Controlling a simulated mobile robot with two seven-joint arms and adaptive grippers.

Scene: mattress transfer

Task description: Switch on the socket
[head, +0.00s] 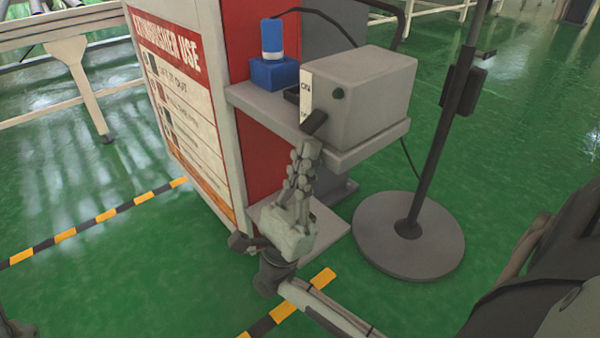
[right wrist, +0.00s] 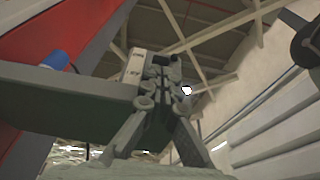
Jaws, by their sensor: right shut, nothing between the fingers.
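A grey switch box (head: 365,95) stands on a grey shelf. Its near left edge carries a white ON label strip (head: 306,95) and a green round knob. A dark switch lever (head: 315,123) sticks out low on this side, tilted. A blue socket part (head: 273,72) with a pale band stands behind the box to the left. My right gripper (head: 309,148) is shut and empty, its tips just below the lever; I cannot tell whether they touch it. In the right wrist view the closed fingers (right wrist: 163,62) point up beside the shelf edge, partly covering the label.
The shelf (head: 362,148) juts from a red cabinet with an extinguisher sign (head: 180,100). A round grey stand base (head: 408,245) with a dark pole is to the right. A lower ledge (head: 320,235) lies behind my wrist.

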